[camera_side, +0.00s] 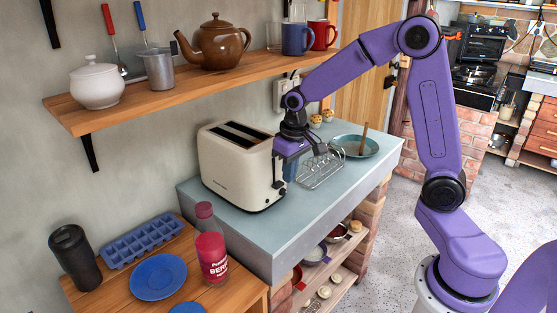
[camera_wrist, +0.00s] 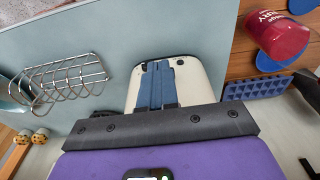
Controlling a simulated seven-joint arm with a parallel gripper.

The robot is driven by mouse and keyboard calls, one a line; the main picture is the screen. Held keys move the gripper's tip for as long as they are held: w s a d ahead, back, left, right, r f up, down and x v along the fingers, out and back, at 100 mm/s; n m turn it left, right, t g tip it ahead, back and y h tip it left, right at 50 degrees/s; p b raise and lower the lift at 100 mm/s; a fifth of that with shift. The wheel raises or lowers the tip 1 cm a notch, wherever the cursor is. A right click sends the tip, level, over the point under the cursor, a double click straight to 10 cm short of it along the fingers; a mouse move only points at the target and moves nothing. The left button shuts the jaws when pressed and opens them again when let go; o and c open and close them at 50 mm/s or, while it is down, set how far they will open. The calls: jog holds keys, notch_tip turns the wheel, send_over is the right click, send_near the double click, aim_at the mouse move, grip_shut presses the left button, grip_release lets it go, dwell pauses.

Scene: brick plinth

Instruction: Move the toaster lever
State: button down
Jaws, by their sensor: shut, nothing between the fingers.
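The cream toaster (camera_side: 232,172) with two dark slots on top stands on the grey-blue plinth top. My gripper (camera_side: 290,173) is shut and empty, with its blue fingers pointing down beside the toaster's right end. In the wrist view the fingers (camera_wrist: 155,70) are together and lie in front of the cream toaster body (camera_wrist: 199,88). I cannot tell whether they touch it. The lever is not clearly visible; the gripper and fingers cover part of that end.
A wire rack (camera_side: 322,172) stands just right of my gripper, with a green pan (camera_side: 362,151) beyond it. A wooden shelf (camera_side: 190,90) with a teapot (camera_side: 213,42) is above the toaster. A red bottle (camera_side: 211,250) stands on the lower wooden table. The plinth's front strip is clear.

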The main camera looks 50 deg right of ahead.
notch_tip(320, 180, up, 17)
jog(key=s, duration=0.1)
jog(key=shift+s, duration=0.35)
jog(key=s+a+f+n, duration=0.6)
jog(key=s+a+f, duration=0.15)
jog(key=s, duration=0.45)
jog(key=s+f+n, duration=0.3)
jog(key=s, duration=0.4)
jog(key=s+f+n+g, duration=0.1)
jog(key=s+f+n, duration=0.2)
jog(key=s, duration=0.4)
jog(key=shift+f+n, duration=0.3)
jog(key=shift+f, duration=0.05)
